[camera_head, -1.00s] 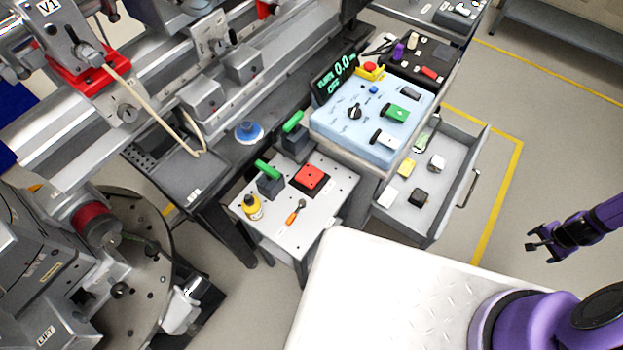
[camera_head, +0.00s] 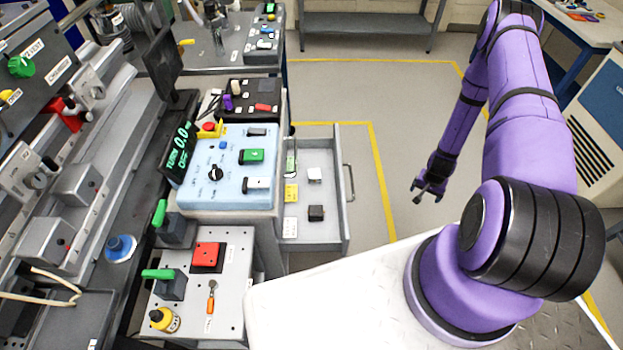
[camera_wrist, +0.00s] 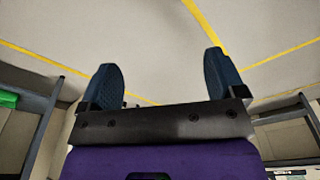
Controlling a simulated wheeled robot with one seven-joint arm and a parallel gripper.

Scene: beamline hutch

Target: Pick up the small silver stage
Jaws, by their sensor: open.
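A small silver-white block (camera_head: 314,174), which looks like the silver stage, lies in the open drawer (camera_head: 329,154) in the head view. A small black block (camera_head: 316,213) lies nearer in the same drawer. My gripper (camera_head: 427,193) is right of the drawer, apart from it, over the grey floor. The silver block cannot be made out in the wrist view.
The drawer also holds a yellow item (camera_head: 291,193) and a white card (camera_head: 290,227). Its handle (camera_head: 349,182) faces my arm. A light-blue control box (camera_head: 228,170) stands left of it. Floor right of the drawer is clear.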

